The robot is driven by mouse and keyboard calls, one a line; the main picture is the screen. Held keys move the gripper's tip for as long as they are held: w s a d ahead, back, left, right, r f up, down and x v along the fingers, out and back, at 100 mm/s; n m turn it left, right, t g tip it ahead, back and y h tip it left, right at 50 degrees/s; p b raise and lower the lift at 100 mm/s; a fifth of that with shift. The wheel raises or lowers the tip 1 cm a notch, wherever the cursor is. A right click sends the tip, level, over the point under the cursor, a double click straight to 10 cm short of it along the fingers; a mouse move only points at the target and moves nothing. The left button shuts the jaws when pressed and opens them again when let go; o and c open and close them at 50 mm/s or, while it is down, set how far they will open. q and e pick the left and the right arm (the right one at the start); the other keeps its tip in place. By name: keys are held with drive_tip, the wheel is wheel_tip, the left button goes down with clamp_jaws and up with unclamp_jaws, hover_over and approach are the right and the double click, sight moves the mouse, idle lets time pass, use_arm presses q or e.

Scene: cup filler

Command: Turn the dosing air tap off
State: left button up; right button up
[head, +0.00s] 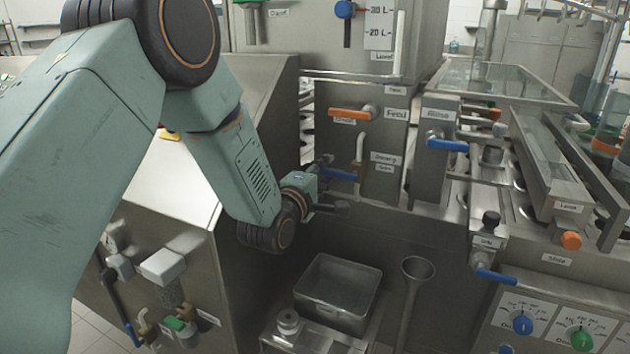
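A blue lever tap (341,175) sits on the steel front panel, below the orange lever. A label beside it seems to read "Dosing", with a smaller line below that I cannot read surely. The lever lies roughly level. My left gripper (335,184) is in front of the panel at this lever. Its dark fingers are spread apart, one above and one below the blue lever's left part. I cannot tell whether they touch it. My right gripper is not in view.
An orange lever marked "Feed" (349,114) is just above. Another blue lever (447,145) and a lower one (496,275) are to the right. A steel cabinet is close to my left arm.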

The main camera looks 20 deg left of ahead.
use_arm(q)
drive_tip(key=s, duration=1.1)
drive_tip(key=shift+s+a, duration=0.2)
drive_tip(key=shift+s, duration=0.1)
